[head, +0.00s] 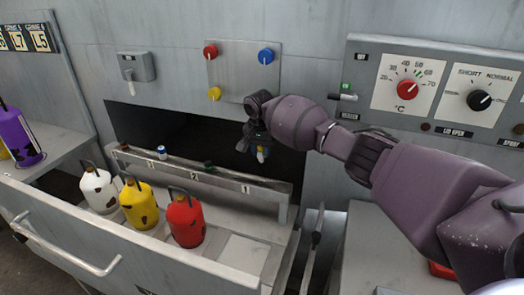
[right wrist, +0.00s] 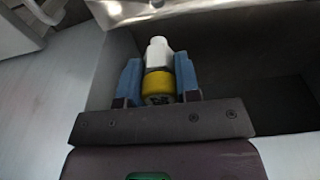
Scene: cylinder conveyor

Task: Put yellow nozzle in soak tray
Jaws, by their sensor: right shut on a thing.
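The yellow nozzle (right wrist: 158,84), with a white tip, sits between the two blue fingers of my right gripper (right wrist: 158,88) in the right wrist view. The fingers are shut on it. In the head view my right gripper (head: 260,145) hangs in front of the dark wall opening, above the right end of the numbered rail. The nozzle (head: 261,156) shows there as a small yellow and white bit, partly hidden by the gripper. I cannot tell for sure which part is the soak tray. My left gripper is not in view.
The rail (head: 225,180), numbered 3, 2, 1, carries small caps or nozzles. White (head: 98,190), yellow (head: 138,205) and red (head: 186,222) bottles stand in the open drawer (head: 125,240). A panel with knobs (head: 408,88) is at right, and a purple bottle (head: 18,135) at left.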

